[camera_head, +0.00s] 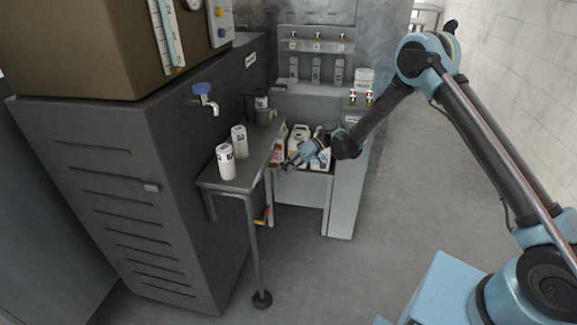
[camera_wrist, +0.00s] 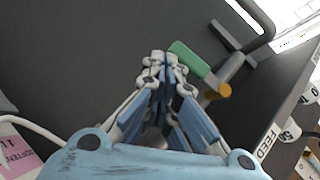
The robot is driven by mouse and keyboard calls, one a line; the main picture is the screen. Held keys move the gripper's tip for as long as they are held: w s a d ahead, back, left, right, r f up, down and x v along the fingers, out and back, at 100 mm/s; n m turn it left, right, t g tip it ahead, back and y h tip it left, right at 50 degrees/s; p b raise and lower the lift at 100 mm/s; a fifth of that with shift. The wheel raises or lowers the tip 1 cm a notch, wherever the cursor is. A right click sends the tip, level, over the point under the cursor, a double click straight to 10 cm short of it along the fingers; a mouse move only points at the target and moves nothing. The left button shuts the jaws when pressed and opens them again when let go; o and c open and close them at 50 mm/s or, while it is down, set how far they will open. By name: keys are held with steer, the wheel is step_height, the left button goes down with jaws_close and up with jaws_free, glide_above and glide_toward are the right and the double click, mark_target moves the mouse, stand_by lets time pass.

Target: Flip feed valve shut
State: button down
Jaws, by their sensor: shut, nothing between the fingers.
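In the wrist view the feed valve shows as a green lever (camera_wrist: 188,59) on a grey pipe body with a yellow-brown round end (camera_wrist: 224,90). A white label reading FEED (camera_wrist: 267,142) is on the dark surface near it. My gripper (camera_wrist: 163,60) is shut and empty, its fingertips right beside the lever's left end; I cannot tell whether they touch. In the head view my gripper (camera_head: 288,165) is at the right side of the small grey table, in front of the white jugs. The valve cannot be made out clearly there.
The grey side table (camera_head: 240,186) carries white canisters (camera_head: 226,162). White jugs (camera_head: 299,144) stand on a low shelf behind my gripper. A blue-handled tap (camera_head: 204,92) juts from the dark cabinet (camera_head: 130,190). A red-yellow item (camera_head: 262,216) shows below the table.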

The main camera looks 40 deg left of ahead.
steer(key=shift+s+d+f, duration=0.1)
steer(key=shift+s+f, duration=0.05)
steer(key=shift+s, duration=0.05)
stand_by(0.6)
step_height(320, 180, up, 10)
stand_by(0.6)
stand_by(0.4)
